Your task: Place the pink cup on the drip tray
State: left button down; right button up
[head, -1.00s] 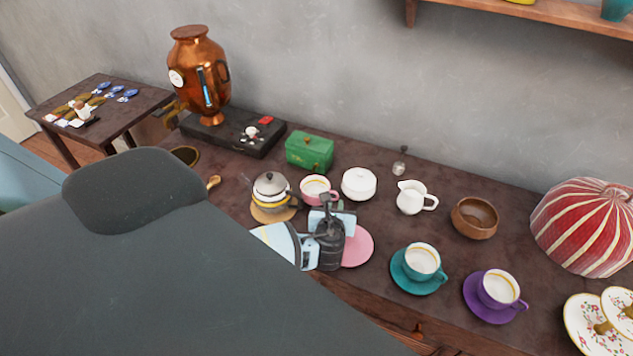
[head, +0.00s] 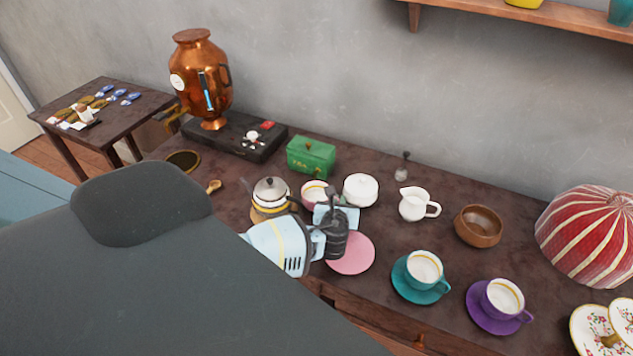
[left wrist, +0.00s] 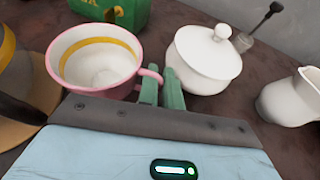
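The pink cup (head: 313,190) stands upright on the table, right of the teapot, partly hidden behind my left gripper. In the left wrist view the pink cup (left wrist: 98,62) is white inside with a yellow band, its handle pointing right. My left gripper (head: 333,205) is at the handle. Its two green fingers (left wrist: 161,90) are close together with the handle's outer part at the narrow gap between them; whether they press on it is unclear. The drip tray seems to be the dark round dish with a gold rim (head: 183,161) below the copper urn's tap. My right gripper is not in view.
The teapot (head: 270,192) is close left of the cup, a white lidded bowl (head: 360,189) close right. A green box (head: 311,157) is behind. A copper urn (head: 203,80) on a black base stands far left. A wooden spoon (head: 213,186) lies near the dish. A pink saucer (head: 350,254) is bare.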

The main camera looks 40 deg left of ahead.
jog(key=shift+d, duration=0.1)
